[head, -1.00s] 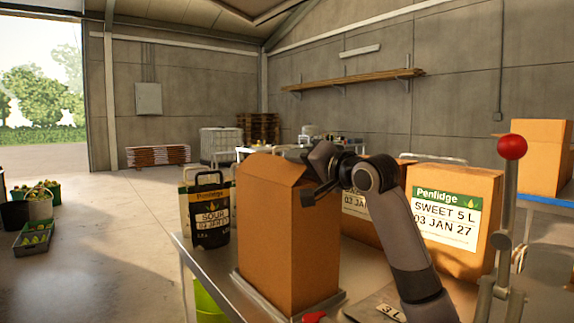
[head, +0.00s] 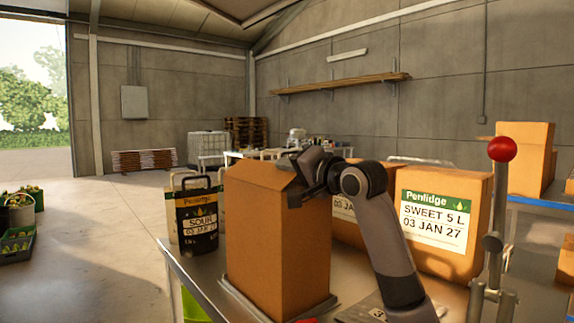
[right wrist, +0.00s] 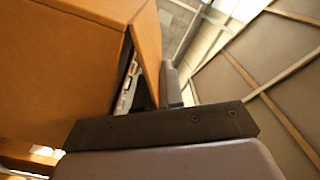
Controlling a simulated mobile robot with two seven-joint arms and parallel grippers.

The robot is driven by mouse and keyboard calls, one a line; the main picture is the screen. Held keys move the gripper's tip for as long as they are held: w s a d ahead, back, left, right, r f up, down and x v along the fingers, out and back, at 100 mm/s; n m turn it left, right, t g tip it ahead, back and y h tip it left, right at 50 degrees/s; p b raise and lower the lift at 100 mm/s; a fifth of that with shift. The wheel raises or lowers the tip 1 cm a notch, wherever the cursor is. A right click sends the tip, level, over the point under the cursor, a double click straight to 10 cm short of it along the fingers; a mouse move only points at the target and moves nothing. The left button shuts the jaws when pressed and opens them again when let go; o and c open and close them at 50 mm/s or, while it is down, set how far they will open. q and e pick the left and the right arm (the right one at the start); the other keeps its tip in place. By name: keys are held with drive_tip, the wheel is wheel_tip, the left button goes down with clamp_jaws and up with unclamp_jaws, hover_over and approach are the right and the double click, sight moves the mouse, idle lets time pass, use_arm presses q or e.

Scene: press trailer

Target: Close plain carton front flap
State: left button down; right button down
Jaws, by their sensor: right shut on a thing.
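The plain brown carton (head: 275,245) stands upright on the metal table in the middle of the head view. It fills the left of the right wrist view (right wrist: 55,70). My right gripper (head: 300,178) is at the carton's upper right edge. In the right wrist view, a brown flap (right wrist: 149,42) stands angled away from the carton, leaving a narrow dark gap. My right gripper (right wrist: 160,95) is shut on this flap, with a grey finger on its outer side. Something pale shows in the gap, too little to identify. My left gripper is out of view.
A black labelled pouch (head: 197,222) stands left of the carton. A labelled Penfidge carton (head: 440,225) stands to the right behind my arm. A lever with a red knob (head: 502,149) rises at the right. Open floor lies left of the table (head: 185,285).

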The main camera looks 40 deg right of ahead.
drive_tip(key=shift+d+f+m, duration=0.25)
drive_tip(key=shift+f+m, duration=0.15)
drive_tip(key=shift+m, duration=0.4)
drive_tip(key=c, duration=1.3)
unclamp_jaws()
drive_tip(key=shift+c, duration=0.2)
